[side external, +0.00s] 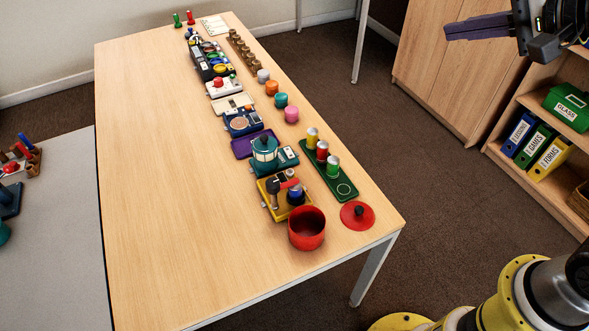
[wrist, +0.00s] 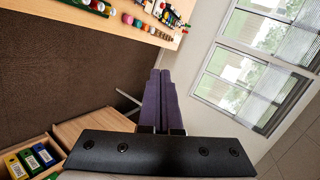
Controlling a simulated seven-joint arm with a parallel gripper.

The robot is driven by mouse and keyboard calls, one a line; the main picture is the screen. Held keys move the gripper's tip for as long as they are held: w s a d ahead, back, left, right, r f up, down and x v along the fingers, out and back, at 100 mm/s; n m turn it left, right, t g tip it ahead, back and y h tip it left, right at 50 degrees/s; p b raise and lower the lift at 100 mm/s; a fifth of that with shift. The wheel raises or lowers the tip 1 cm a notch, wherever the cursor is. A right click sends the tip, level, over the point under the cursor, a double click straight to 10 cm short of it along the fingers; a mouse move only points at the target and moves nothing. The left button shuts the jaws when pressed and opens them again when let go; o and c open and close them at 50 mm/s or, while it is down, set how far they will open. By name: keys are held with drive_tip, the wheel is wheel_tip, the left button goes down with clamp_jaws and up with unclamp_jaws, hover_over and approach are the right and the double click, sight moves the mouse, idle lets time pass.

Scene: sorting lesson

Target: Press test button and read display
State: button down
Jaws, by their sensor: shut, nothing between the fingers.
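A row of small devices runs along the wooden table (side external: 150,160) in the side external view. A white box with a red button (side external: 218,83) stands in the far half of the row. A black and yellow device (side external: 207,68) stands just behind it. Which button is the test button, and which part is the display, I cannot tell at this size. My gripper (side external: 448,32) is at the upper right, off the table and far from the row. Its purple fingers are together and empty, also in the wrist view (wrist: 160,73).
Several colored knobs, a green tray with cans (side external: 315,174), a red pot (side external: 307,230) and a red lid (side external: 357,215) line the table's right side. The table's left half is clear. A shelf with binders (side external: 533,146) and a cabinet (side external: 440,70) stand at right.

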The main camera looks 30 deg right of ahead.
drive_tip(key=w+a+f+m, duration=0.1)
drive_tip(key=w+a+m, duration=0.15)
drive_tip(key=w, duration=0.35)
drive_tip(key=w+a+f+m, duration=0.1)
drive_tip(key=w+a+m, duration=0.1)
drive_tip(key=w+m, duration=0.25)
drive_tip(key=m+g, duration=0.3)
drive_tip(key=m, duration=0.1)
hover_over(290, 173)
wheel_tip(290, 173, down, 29)
drive_tip(key=shift+s+d+f, duration=0.15)
drive_tip(key=shift+s+d, duration=0.2)
drive_tip(key=shift+s, duration=0.05)
drive_tip(key=shift+h, duration=0.3)
drive_tip(key=shift+f, duration=4.4)
drive_tip(key=shift+f, duration=0.15)
